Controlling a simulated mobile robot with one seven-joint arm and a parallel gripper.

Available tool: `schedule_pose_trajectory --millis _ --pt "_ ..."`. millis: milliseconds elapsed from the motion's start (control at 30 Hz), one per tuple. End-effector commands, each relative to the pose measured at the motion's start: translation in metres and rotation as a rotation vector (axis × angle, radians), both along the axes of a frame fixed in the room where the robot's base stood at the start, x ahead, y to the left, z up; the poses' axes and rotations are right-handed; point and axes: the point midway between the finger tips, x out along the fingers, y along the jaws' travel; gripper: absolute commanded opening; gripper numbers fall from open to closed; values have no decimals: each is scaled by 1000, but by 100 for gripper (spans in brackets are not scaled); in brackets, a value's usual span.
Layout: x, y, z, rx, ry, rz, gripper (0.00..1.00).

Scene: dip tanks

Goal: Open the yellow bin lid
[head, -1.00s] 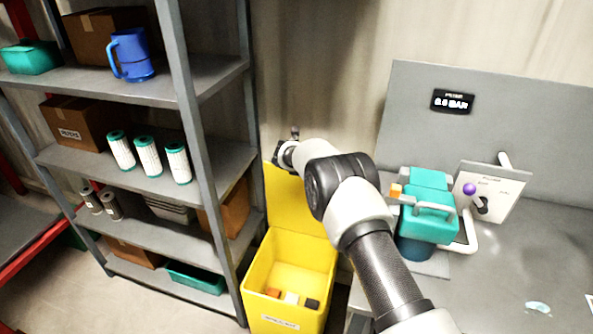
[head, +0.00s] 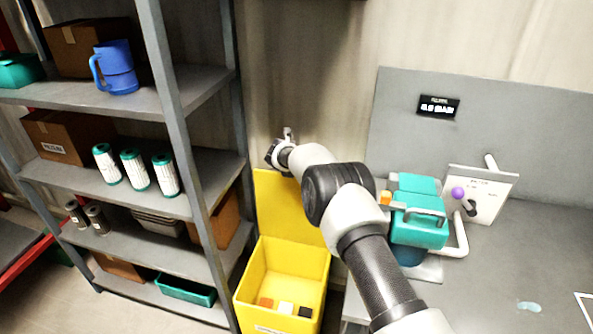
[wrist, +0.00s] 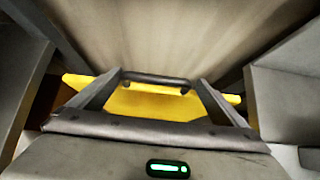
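The yellow bin (head: 298,262) stands on the floor between the shelf and the workbench. Its yellow lid (head: 283,208) is raised upright at the back of the bin, so the inside shows. My gripper (head: 288,134) is above the lid's upper edge, by the wall. In the wrist view my gripper (wrist: 155,92) has its two fingers spread apart, with the yellow lid (wrist: 150,104) showing between and beyond them. A dark bar (wrist: 155,79), seemingly a handle, spans between the fingertips; whether they touch it is unclear. My arm hides the lid's right part.
Small orange, white and black blocks (head: 285,307) lie in the bin. A grey shelf (head: 188,170) stands close on the left. On the right, a grey workbench (head: 490,270) carries a teal device (head: 418,215) near my arm.

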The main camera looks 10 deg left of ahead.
Motion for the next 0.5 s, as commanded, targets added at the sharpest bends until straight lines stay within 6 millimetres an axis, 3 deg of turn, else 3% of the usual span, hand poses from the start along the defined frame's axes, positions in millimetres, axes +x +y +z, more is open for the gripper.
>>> schedule_pose_trajectory --millis 267,500 --pt "-3 2 -1 0 5 2 95" --pt "-23 4 19 -3 4 5 95"
